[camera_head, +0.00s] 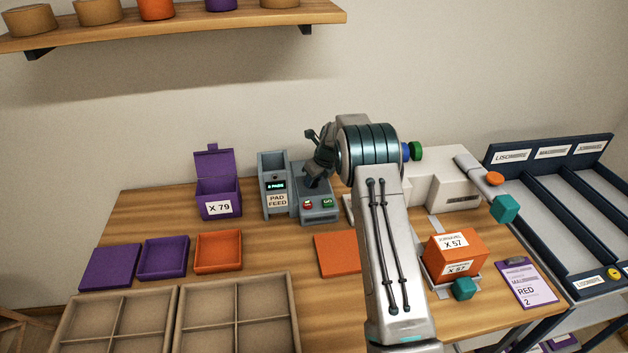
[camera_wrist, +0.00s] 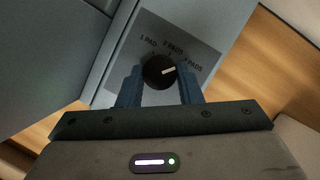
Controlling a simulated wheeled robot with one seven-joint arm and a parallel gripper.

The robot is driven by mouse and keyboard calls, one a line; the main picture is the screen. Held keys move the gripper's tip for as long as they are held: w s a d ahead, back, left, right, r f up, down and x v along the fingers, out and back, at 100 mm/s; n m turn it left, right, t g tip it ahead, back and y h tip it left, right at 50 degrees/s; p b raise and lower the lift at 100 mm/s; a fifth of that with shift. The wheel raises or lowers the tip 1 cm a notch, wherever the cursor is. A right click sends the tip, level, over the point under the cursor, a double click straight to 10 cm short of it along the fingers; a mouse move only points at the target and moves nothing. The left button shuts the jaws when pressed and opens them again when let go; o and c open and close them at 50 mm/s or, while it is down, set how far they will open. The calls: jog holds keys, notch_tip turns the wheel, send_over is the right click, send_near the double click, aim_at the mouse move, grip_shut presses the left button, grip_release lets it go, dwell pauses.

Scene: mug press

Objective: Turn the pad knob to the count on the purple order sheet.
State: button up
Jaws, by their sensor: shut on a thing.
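The pad knob (camera_wrist: 158,72) is dark and round with a white pointer. In the wrist view its pointer faces right and slightly up, towards the "3 PADS" label. My gripper (camera_wrist: 161,84) has its two blue fingers on either side of the knob and is shut on it. In the head view my gripper (camera_head: 318,168) is at the grey machine beside the pad feed (camera_head: 277,201), and the knob is hidden there. The pad feed has a small lit display whose digit is hard to read. The purple order sheet (camera_head: 523,285) lies at the table's right and shows "RED" and "2".
Red and green buttons sit on the grey machine (camera_head: 318,207). A purple box (camera_head: 218,190) marked X 79 stands to its left. An orange box (camera_head: 456,252) marked X 57 stands at right. Trays (camera_head: 163,258) lie at front left. A dark blue rack (camera_head: 550,200) is at far right.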

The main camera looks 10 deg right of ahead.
jog(key=n+g+y, duration=0.1)
jog(key=n, duration=0.3)
jog(key=shift+w+d, duration=0.15)
jog(key=shift+n+g+y, duration=0.4)
jog(key=shift+n+g, duration=0.2)
jog(key=shift+n, duration=1.5)
jog(key=o, duration=1)
jog(key=b+v, duration=0.1)
jog(key=v, duration=1.3)
jog(key=shift+w+d+f, duration=0.1)
jog(key=shift+w+d, duration=0.05)
